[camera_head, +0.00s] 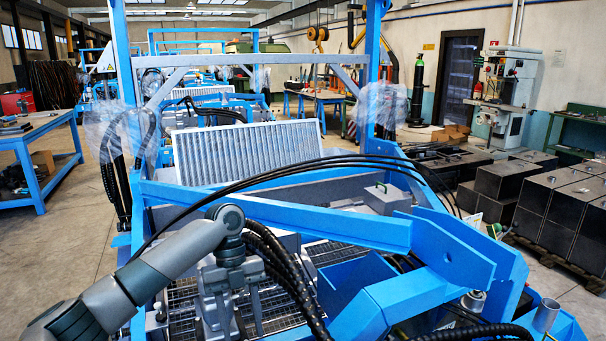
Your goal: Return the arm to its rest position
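My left arm (165,262) comes in from the lower left, grey with dark joints. It bends down at the wrist, and my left gripper (232,310) points downward over a dark metal grating (181,292) inside the blue machine frame (290,216). The gripper's lower end blends with the machine parts and black hoses behind it, so I cannot tell whether its fingers are apart. I see nothing clearly held in it. My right arm and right gripper are not in view.
Thick black corrugated hoses (291,280) run close beside the gripper. A blue beam (275,217) crosses just right of the wrist. A ribbed grey panel (245,152) stands behind. A blue table (36,145) is at left, dark metal boxes (545,208) at right. Open floor (68,242) lies left.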

